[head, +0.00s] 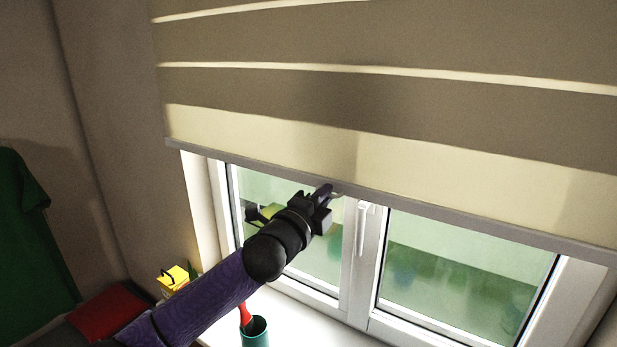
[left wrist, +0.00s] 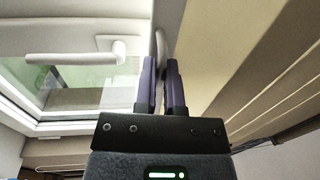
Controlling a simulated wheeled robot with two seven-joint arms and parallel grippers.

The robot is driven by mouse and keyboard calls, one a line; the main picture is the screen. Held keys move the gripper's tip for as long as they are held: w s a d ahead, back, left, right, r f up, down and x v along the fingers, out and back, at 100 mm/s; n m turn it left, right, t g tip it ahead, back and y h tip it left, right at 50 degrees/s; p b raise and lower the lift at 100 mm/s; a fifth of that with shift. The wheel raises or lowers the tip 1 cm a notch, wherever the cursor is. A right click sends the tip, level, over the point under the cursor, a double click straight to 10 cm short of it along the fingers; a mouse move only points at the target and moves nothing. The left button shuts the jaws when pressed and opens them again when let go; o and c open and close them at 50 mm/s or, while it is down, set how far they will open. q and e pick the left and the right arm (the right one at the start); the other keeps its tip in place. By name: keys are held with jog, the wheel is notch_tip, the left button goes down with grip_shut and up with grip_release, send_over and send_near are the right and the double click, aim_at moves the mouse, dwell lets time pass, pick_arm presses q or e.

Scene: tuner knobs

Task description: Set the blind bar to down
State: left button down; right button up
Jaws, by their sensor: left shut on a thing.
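The blind bar (head: 430,211) is a grey strip along the bottom edge of the lowered beige and brown blind (head: 330,110). It hangs above the lower part of the window and slopes down to the right in the head view. My left gripper (head: 327,193) is at the bar, left of its middle, with its fingers shut on a small pale pull (head: 339,195) just under the bar. In the left wrist view, the fingers of my left gripper (left wrist: 160,85) are close together with a pale piece (left wrist: 160,48) between them. The grip itself is partly hidden. My right gripper is not in view.
The window (head: 460,265) behind has a white handle (head: 364,212), also in the left wrist view (left wrist: 85,57). A teal cup (head: 255,332) with a red item stands on the white sill (head: 292,322). A yellow object (head: 173,277) is at the left.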

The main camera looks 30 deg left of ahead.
pick_arm(q)
jog(key=f+b, duration=1.3)
jog(key=f, duration=0.6)
jog(key=f+b, duration=1.4)
jog(key=f, duration=0.5)
jog(key=shift+a+f, duration=0.2)
jog(key=shift+f, duration=0.15)
jog(key=shift+d+f+b, duration=0.1)
jog(key=shift+f+b, duration=0.5)
jog(key=shift+f, duration=0.15)
notch_tip(320, 180, down, 2)
jog(key=shift+f+b, duration=0.1)
jog(key=shift+b, duration=0.7)
jog(key=shift+f, duration=0.15)
jog(key=shift+f+b, duration=0.2)
jog(key=shift+b, duration=0.15)
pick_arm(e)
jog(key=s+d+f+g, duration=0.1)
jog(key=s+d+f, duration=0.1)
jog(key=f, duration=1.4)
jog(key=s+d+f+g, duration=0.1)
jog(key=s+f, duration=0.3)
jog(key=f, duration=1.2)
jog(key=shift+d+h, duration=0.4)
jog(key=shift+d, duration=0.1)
